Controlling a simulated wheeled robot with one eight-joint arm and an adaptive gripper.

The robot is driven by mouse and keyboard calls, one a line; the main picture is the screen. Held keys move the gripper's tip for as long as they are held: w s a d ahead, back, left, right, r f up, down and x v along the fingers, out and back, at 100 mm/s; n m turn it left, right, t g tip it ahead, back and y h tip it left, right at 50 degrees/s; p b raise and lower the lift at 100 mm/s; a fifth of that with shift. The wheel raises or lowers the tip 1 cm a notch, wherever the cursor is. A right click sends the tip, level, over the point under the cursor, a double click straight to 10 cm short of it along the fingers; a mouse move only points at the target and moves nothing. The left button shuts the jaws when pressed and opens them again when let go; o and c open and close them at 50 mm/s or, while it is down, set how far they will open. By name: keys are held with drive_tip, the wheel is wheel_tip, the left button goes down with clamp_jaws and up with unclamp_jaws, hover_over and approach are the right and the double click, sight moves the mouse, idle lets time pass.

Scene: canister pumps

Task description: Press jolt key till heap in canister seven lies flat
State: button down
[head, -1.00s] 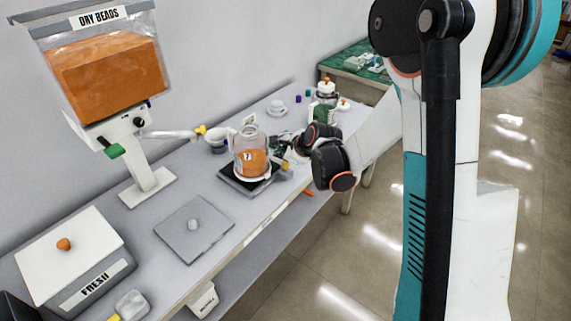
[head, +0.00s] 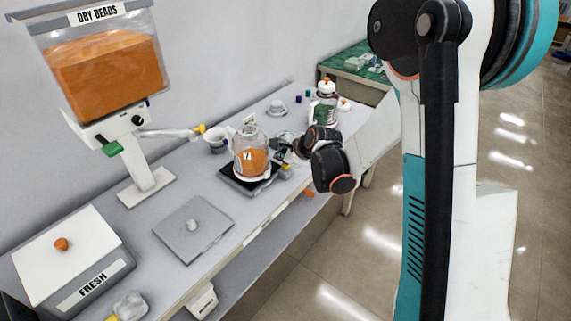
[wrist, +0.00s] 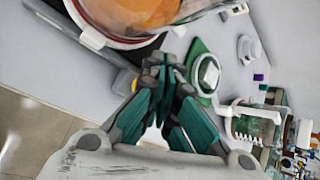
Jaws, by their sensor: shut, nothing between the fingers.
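Canister seven (head: 252,161) is a clear jar with a "7" label and orange beads inside, standing on a dark square base (head: 229,180). I cannot tell whether the top of its heap is level. Its curved lower part (wrist: 125,18) fills the top left of the wrist view. A small yellow block (head: 286,172) sits at the base's right side; it may be the jolt key, but no label is readable. It also shows in the wrist view (wrist: 134,85), close to the left fingertip. My gripper (wrist: 166,67) is shut and empty, just right of the canister; contact is unclear.
A dry beads hopper (head: 105,68) stands at the left with its spout toward a white cup (head: 215,139). A grey plate (head: 178,240) and the "FRESH" box (head: 72,258) lie nearer. A jar with green contents (head: 325,112) stands behind my gripper.

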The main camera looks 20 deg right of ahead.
sight(284, 165)
drive_tip(key=shift+f, duration=0.6)
idle(0.4)
drive_tip(key=shift+r, duration=0.2)
drive_tip(key=shift+r+p, duration=0.5)
drive_tip(key=shift+r, duration=0.5)
drive_tip(key=shift+r+p, duration=1.65)
drive_tip(key=shift+r, duration=0.8)
